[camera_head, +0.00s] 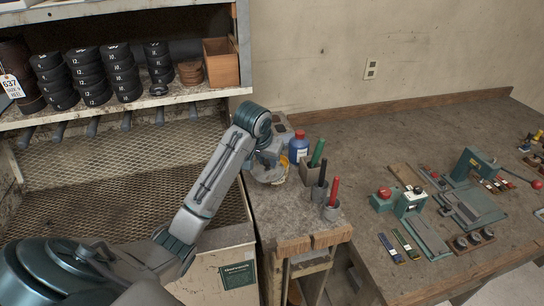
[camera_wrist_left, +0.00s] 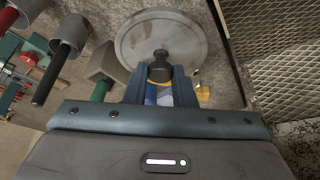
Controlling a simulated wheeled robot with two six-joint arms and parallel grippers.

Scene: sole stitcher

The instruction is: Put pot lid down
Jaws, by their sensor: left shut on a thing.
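The pot lid (camera_wrist_left: 130,38) is a round grey disc with a dark knob (camera_wrist_left: 160,68). In the left wrist view my left gripper (camera_wrist_left: 160,76) has its fingers on either side of the knob, shut on it. In the head view my left gripper (camera_head: 272,158) is over the small grey-topped stand, and the lid (camera_head: 265,176) shows only partly under it. A bit of yellow (camera_wrist_left: 202,92) shows beside the fingers; what it belongs to is mostly hidden. I cannot tell whether the lid touches a surface. My right gripper is not in view.
A blue-and-white bottle with a red cap (camera_head: 299,150) stands close to my left gripper. Green, black and red-handled tools (camera_head: 331,196) stand in holders at right. A mesh-lined bay (camera_head: 120,155) is at left; a workbench (camera_head: 350,160) with green devices is at right.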

